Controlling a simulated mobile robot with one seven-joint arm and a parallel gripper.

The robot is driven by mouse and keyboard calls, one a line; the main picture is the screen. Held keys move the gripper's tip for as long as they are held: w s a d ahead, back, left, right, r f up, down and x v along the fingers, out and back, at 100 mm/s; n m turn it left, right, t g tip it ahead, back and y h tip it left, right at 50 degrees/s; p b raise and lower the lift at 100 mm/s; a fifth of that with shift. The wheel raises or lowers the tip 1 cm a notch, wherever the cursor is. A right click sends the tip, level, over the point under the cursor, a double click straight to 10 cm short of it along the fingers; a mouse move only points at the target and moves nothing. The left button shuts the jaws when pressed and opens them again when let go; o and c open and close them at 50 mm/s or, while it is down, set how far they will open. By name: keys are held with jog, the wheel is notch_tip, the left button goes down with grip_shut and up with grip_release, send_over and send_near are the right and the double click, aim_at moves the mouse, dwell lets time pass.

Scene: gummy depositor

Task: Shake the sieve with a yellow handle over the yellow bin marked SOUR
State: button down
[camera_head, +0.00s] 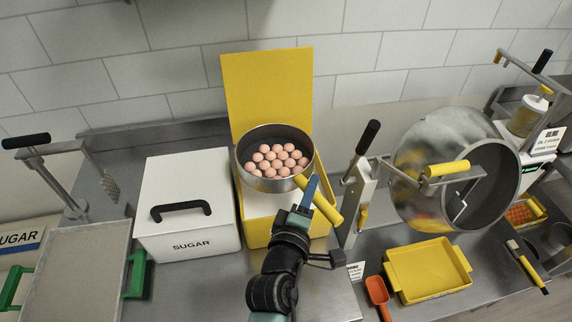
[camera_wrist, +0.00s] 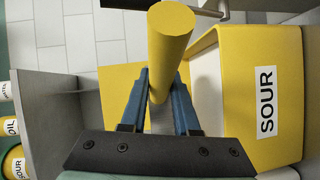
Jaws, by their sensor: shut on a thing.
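The sieve (camera_head: 248,160) is a round metal pan with a yellow handle, holding several pink-orange balls (camera_head: 275,158). It sits above the open yellow bin (camera_head: 248,228), whose yellow lid (camera_head: 268,88) stands raised behind it. My gripper (camera_head: 308,192) is shut on the sieve's handle, near the pan. In the wrist view the yellow handle (camera_wrist: 170,45) rises between the blue fingers (camera_wrist: 158,100). The bin's SOUR label (camera_wrist: 266,102) shows at the right there. The sieve hides most of the bin's inside in the head view.
A closed white SUGAR box (camera_head: 187,222) stands just left of the bin. A steel drum (camera_head: 420,170) and a lever press (camera_head: 358,190) stand to the right. A yellow tray (camera_head: 428,270) and an orange scoop (camera_head: 378,292) lie at the front right. A tiled wall is behind.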

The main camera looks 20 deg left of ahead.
jog(key=shift+d+r+p, duration=0.15)
jog(key=shift+d+p, duration=0.25)
jog(key=shift+d, duration=0.15)
jog(key=shift+d+r+p, duration=0.15)
jog(key=shift+d+p, duration=0.2)
jog(key=shift+d, duration=0.15)
jog(key=a+b, duration=0.1)
jog(key=a+f+b, duration=0.1)
jog(key=b, duration=0.1)
jog(key=shift+a+r, duration=0.25)
jog(key=shift+a, duration=0.2)
jog(key=shift+r, duration=0.2)
